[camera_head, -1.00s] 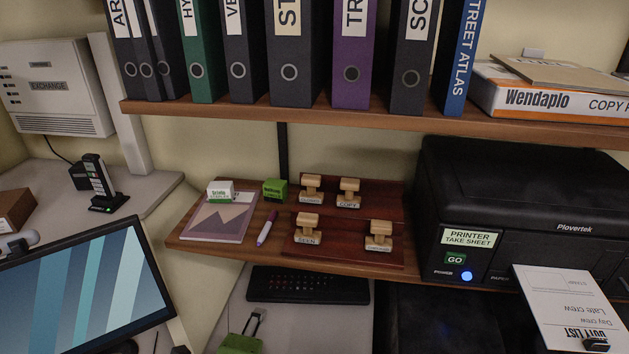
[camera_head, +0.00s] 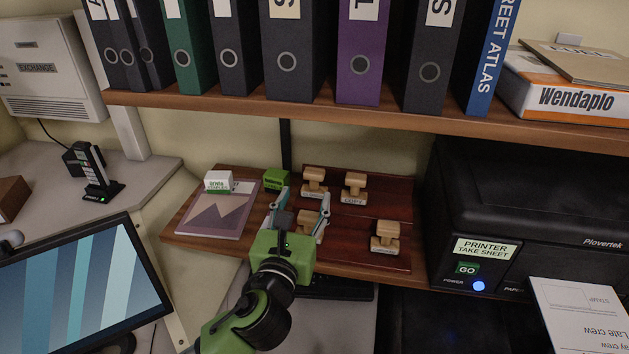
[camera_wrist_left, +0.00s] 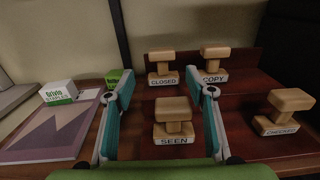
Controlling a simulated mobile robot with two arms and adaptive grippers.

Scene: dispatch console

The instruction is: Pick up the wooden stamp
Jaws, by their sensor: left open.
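Several wooden stamps stand on a dark red stepped rack. The SEEN stamp (camera_wrist_left: 174,122) is on the lower step, upright, between the open fingers of my left gripper (camera_wrist_left: 160,105) in the left wrist view. In the head view my left gripper (camera_head: 300,212) partly hides it. The CLOSED stamp (camera_wrist_left: 162,67) and COPY stamp (camera_wrist_left: 214,64) stand on the upper step behind. The CHECKED stamp (camera_wrist_left: 284,111) stands to the right on the lower step. My left gripper holds nothing; whether its fingers touch the SEEN stamp cannot be told. My right gripper is not in view.
A booklet (camera_head: 214,215) with a small white-and-green box (camera_head: 217,181) on it lies left of the rack (camera_head: 370,257). A green box (camera_head: 276,179) is behind. A black printer (camera_head: 530,215) stands right. A shelf of binders (camera_head: 300,108) hangs above.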

